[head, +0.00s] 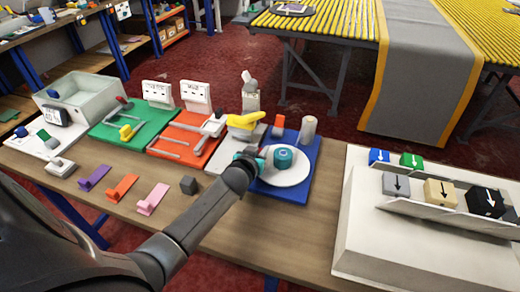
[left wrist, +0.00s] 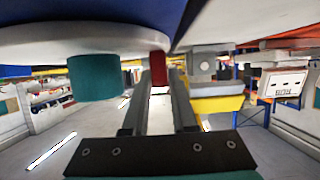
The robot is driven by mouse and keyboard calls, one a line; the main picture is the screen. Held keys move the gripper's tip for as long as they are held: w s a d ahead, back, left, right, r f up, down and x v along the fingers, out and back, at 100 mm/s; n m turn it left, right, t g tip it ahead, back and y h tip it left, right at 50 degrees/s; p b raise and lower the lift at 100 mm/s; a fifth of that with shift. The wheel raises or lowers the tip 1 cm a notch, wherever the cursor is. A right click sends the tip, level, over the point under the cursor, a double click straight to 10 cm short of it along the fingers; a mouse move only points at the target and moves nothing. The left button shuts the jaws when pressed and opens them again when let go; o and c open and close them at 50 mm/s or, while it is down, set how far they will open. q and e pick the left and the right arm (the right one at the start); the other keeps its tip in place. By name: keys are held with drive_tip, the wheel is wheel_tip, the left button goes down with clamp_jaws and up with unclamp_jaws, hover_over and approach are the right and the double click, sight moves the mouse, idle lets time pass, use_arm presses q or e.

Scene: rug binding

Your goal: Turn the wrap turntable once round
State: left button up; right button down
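The wrap turntable (head: 291,177) is a white disc on a blue base board (head: 313,165), right of the table's middle. A teal roll (head: 283,158) stands on it. My left gripper (head: 257,160) is at the disc's left rim, beside the roll. The left wrist view is upside down and shows the disc (left wrist: 90,38) and the teal roll (left wrist: 93,78). There my left fingers (left wrist: 159,80) close around a narrow red peg (left wrist: 158,66) at the disc's edge. The head view hides this peg behind the gripper. My right gripper is not in view.
A grey cylinder (head: 308,130) and a red block (head: 279,122) stand behind the disc. A yellow tool (head: 245,121) is close to its left. A dark cube (head: 188,185) lies left of my arm. A white rack (head: 360,235) stands right; bare table lies between.

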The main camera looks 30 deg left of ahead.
use_arm(q)
clamp_jaws()
idle(1.0)
